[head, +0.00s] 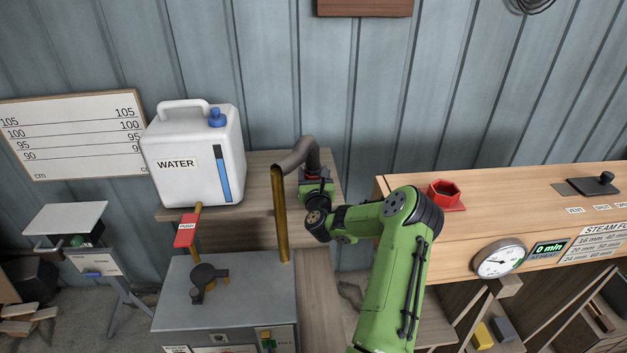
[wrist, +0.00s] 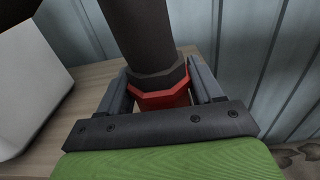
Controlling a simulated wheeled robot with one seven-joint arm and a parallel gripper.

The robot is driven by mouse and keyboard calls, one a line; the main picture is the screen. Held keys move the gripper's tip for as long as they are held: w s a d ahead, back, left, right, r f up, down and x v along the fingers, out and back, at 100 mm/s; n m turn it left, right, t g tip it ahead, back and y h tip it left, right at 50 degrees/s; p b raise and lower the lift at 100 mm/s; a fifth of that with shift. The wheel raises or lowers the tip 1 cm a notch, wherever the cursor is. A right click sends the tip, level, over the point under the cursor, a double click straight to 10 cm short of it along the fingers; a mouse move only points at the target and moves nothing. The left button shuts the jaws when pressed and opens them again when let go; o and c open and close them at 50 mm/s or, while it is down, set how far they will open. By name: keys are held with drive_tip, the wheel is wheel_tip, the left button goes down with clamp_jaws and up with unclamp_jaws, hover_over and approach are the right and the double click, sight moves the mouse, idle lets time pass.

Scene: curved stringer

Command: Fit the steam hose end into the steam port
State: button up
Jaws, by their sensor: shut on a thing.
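The steam hose (head: 301,157) is a dark grey tube that curves from the top of a brass pipe over to my gripper. Its end has a red hexagonal collar, which shows in the wrist view (wrist: 160,97) below a dark ring. My gripper (head: 314,178) is shut on this hose end, with one finger on each side of the collar. It is over the wooden shelf behind the boiler. The steam port (head: 444,191) is a red hexagonal socket on a red plate, on top of the wooden steam box at right. The hose end is apart from it, to its left.
The white water jug (head: 192,155) stands on the shelf left of my gripper. The brass pipe (head: 280,215) rises from the grey boiler (head: 225,305) near my wrist. The steam box (head: 480,200) carries a gauge (head: 499,258) on its front and a dark vent slide (head: 594,185) on top.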

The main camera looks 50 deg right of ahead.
drive_tip(key=shift+r, duration=0.15)
wheel_tip(320, 180, up, 18)
drive_tip(key=p, duration=0.9)
drive_tip(key=shift+s+p, duration=0.1)
drive_tip(key=shift+p, duration=0.3)
